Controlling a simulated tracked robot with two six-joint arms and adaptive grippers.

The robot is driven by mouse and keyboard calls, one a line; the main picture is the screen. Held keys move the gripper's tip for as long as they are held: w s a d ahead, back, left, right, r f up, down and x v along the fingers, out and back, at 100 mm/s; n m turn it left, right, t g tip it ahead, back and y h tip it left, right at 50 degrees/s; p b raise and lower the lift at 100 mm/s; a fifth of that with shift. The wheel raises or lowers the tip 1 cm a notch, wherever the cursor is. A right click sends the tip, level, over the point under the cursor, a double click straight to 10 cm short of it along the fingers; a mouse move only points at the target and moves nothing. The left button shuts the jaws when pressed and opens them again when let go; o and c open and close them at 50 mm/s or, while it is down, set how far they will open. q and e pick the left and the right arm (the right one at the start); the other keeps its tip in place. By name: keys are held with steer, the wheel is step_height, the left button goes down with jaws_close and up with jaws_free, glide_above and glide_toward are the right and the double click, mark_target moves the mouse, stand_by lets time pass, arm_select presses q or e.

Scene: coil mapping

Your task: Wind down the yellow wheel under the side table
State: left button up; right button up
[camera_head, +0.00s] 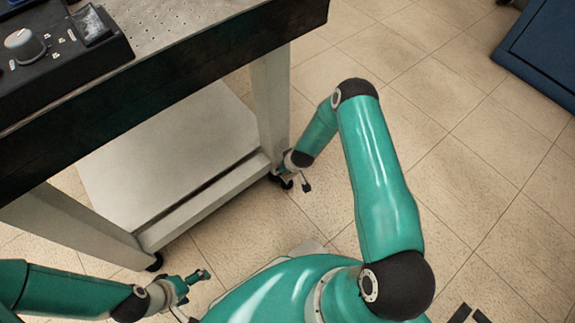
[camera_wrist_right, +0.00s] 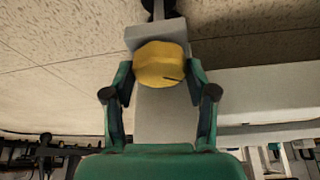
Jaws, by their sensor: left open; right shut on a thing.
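The side table (camera_head: 215,195) stands at left in the head view, with a pale lower shelf, grey legs and dark casters. The yellow wheel (camera_wrist_right: 162,62) is a rounded knob under a grey leg in the right wrist view. My right gripper (camera_wrist_right: 160,74) is shut on it, one finger at each side. In the head view my right gripper (camera_head: 293,182) is at the foot of the table's right leg, and the wheel is hidden there. My left gripper (camera_head: 192,285) is open and empty, low in front of the table near the front caster.
A black control box with a knob (camera_head: 25,45) sits on the perforated tabletop. A dark caster (camera_head: 155,262) stands at the near leg. A blue panel (camera_head: 545,45) is at the upper right. The tiled floor right of my right arm is mostly clear.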

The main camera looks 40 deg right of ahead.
steer(key=shift+a+m+h+p, duration=0.1)
steer(key=shift+m+h+p, duration=0.25)
steer(key=shift+m, duration=0.85)
steer(key=o, duration=1.2)
steer(key=shift+c, duration=0.2)
steer(key=v, duration=1.2)
steer(key=shift+w+a, duration=0.1)
steer(key=shift+a, duration=0.05)
